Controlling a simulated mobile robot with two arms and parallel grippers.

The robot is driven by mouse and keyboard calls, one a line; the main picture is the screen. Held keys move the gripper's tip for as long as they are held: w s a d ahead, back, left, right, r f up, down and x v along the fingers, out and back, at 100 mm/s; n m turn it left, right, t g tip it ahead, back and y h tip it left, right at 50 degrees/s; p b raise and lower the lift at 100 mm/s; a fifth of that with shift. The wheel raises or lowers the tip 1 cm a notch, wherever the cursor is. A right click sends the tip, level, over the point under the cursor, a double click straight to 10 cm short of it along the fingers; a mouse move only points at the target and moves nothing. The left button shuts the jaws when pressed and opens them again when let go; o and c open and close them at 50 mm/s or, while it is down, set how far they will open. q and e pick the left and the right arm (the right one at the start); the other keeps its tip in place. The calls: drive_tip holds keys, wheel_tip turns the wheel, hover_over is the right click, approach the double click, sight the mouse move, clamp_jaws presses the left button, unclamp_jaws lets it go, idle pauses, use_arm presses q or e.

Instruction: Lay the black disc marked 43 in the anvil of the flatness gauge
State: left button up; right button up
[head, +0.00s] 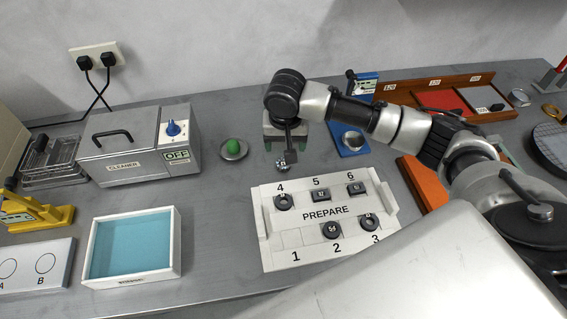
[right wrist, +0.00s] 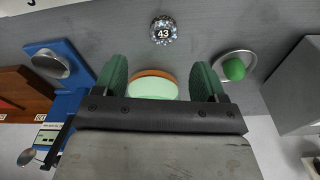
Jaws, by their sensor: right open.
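The black disc marked 43 (right wrist: 163,30) lies on the grey bench, its rim covered in shiny bits; in the head view it is small (head: 281,165), just below my right gripper. My right gripper (head: 286,146) is open above the bench, slightly behind the disc. Its green fingers (right wrist: 160,80) are apart in the right wrist view, with the disc beyond their tips. A pale green rounded piece with an orange edge shows between them; I cannot tell what it is. The blue flatness gauge (head: 353,152) stands right of the gripper, with a silver round anvil (head: 352,140). My left gripper is out of view.
A white PREPARE tray (head: 325,211) in front holds several dark pieces; place 1 is empty. A small dish with a green knob (head: 233,149) stands left of the gripper. Farther left are a cleaner box (head: 125,148) and a blue-filled tray (head: 131,246). A wooden rack (head: 400,97) stands behind.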

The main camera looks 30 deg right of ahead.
sight(284, 163)
wheel_tip(284, 163, down, 3)
drive_tip(key=shift+w+d+r, duration=0.1)
drive_tip(key=shift+w, duration=0.05)
drive_tip(key=f, duration=0.2)
drive_tip(key=f+p, duration=0.1)
drive_tip(key=f, duration=0.1)
drive_tip(key=shift+w+a+f, duration=0.1)
drive_tip(key=shift+a+f, duration=0.1)
drive_tip(key=shift+f, duration=0.45)
drive_tip(key=c, duration=1.1)
drive_tip(key=shift+w+r, duration=0.1)
drive_tip(key=shift+r, duration=0.05)
